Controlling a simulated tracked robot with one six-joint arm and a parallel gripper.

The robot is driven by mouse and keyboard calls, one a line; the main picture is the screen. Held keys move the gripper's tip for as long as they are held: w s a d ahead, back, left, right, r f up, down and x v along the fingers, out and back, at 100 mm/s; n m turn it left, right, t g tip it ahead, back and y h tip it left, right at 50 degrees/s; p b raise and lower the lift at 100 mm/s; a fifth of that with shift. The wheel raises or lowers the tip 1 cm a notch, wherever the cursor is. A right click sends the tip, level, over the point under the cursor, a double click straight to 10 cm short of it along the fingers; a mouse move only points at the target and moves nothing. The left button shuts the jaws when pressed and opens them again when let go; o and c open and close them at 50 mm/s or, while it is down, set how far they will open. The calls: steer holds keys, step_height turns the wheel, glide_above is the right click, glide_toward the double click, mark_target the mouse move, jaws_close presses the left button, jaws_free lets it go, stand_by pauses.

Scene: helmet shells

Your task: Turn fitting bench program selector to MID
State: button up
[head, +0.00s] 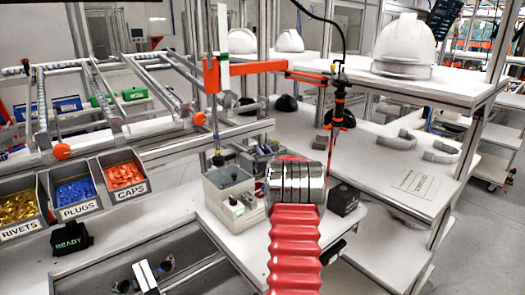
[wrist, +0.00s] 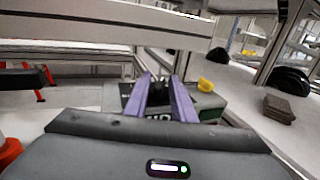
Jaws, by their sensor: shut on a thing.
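My gripper (wrist: 162,82) shows in the wrist view as two purple fingers reaching forward from a dark grey body. They are shut on a small black part, the program selector knob (wrist: 179,84), which shows partly between and behind the fingertips. Below it is a grey-green panel (wrist: 211,108) with white lettering, partly covered by the fingers; the pointer's direction cannot be read. In the head view my red sleeve and metal wrist stand in front of the bench and hide most of the gripper and the selector.
A yellow part (wrist: 205,85) is right of the fingers. In the head view, a pale box (head: 229,190) stands left of my wrist and a black box (head: 344,199) right of it. An orange arm (head: 250,68) with a hanging tool (head: 336,115) is above. Bins (head: 124,177) line the left.

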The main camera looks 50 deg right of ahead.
steer(key=o, duration=0.7)
steer(key=shift+v, duration=3.7)
steer(key=shift+f, duration=0.1)
